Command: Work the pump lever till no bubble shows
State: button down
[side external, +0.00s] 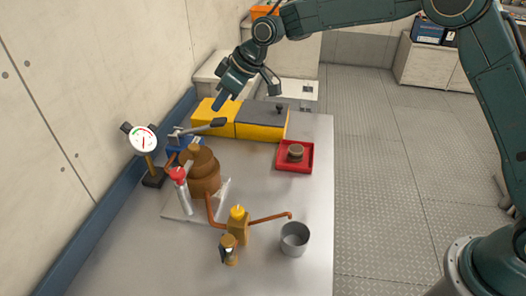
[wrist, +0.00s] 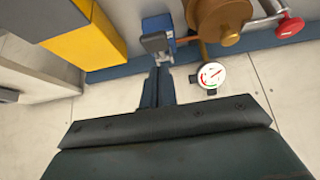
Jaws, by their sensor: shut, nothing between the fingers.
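The likely pump lever (side external: 206,126) is a grey arm with a dark flat end on a small blue body (side external: 185,143), beside the brown round housing (side external: 203,178). In the wrist view, its dark end (wrist: 155,43) shows just beyond my fingertips. My gripper (side external: 218,105) is shut and empty, pointing down above and behind the lever; it also shows in the wrist view (wrist: 159,72). I cannot tell whether it touches the lever. A small sight glass (side external: 229,250) stands below a yellow-capped brass block (side external: 238,228). It is too small to tell whether a bubble shows.
A round gauge (side external: 143,139) stands left of the housing. A red-knobbed handle (side external: 178,175) stands in front. A copper spout (side external: 268,218) reaches over a metal cup (side external: 294,239). A red tray (side external: 309,160) and yellow box (side external: 262,131) are behind. The bench's right front is clear.

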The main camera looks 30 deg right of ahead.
jog(key=shift+s+d+f, duration=0.15)
jog(key=shift+f, duration=1.05)
jog(key=shift+s+d+f, duration=0.35)
jog(key=shift+s+f, duration=0.05)
jog(key=shift+f, duration=0.85)
jog(key=shift+s+d+f, duration=0.35)
jog(key=shift+d+f, duration=0.05)
jog(key=shift+f, duration=0.85)
jog(key=shift+s+d+f, duration=0.35)
jog(key=shift+s+f, duration=0.05)
jog(key=shift+f, duration=0.85)
jog(key=shift+r, duration=0.1)
jog(key=v, duration=1.3)
jog(key=shift+s+d, duration=0.5)
jog(key=shift+d, duration=0.05)
